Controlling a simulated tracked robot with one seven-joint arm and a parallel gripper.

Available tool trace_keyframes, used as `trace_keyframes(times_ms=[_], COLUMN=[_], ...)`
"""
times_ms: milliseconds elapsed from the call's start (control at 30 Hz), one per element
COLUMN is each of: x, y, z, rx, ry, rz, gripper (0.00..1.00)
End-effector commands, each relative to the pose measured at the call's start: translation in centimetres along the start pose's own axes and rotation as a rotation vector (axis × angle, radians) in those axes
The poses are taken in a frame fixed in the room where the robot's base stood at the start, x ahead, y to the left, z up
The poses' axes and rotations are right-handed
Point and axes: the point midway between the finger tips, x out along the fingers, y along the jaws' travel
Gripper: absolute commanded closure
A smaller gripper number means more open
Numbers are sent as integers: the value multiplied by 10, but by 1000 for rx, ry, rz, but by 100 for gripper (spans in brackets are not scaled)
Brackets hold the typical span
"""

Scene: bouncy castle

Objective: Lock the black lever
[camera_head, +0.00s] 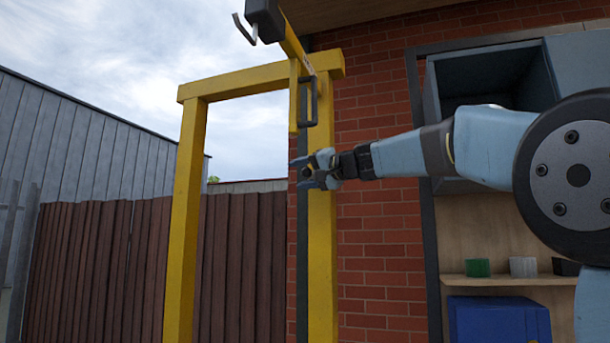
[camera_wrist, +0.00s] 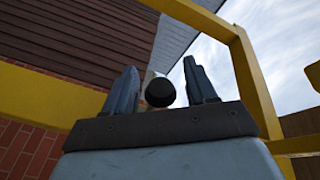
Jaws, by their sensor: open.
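A black lever (camera_head: 309,100), shaped like a looped handle, hangs along the upper part of a yellow post in the head view. My gripper (camera_head: 301,172) is open in front of the yellow post, below the lever and apart from it in the picture. In the wrist view my gripper (camera_wrist: 160,72) shows two spread fingers. A dark round end shows between them; I cannot tell whether it belongs to the lever or whether it is touched.
A yellow frame (camera_head: 190,200) stands left of the brick wall (camera_head: 375,260). A black box with a hook (camera_head: 265,20) is at the top. A shelf (camera_head: 510,281) with small cups and a blue box (camera_head: 498,320) is at the right. Open space lies inside the frame.

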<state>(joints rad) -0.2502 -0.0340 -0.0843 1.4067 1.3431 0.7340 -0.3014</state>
Motion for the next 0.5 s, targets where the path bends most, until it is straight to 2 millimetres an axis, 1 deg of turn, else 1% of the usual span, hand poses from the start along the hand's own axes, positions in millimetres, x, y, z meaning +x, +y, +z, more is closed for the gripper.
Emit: trace_keyframes(times_ms=[300, 500], x=[2, 2], y=[0, 0], z=[0, 0], rx=[0, 0], ry=[1, 1], rz=[0, 0], gripper=[44, 63])
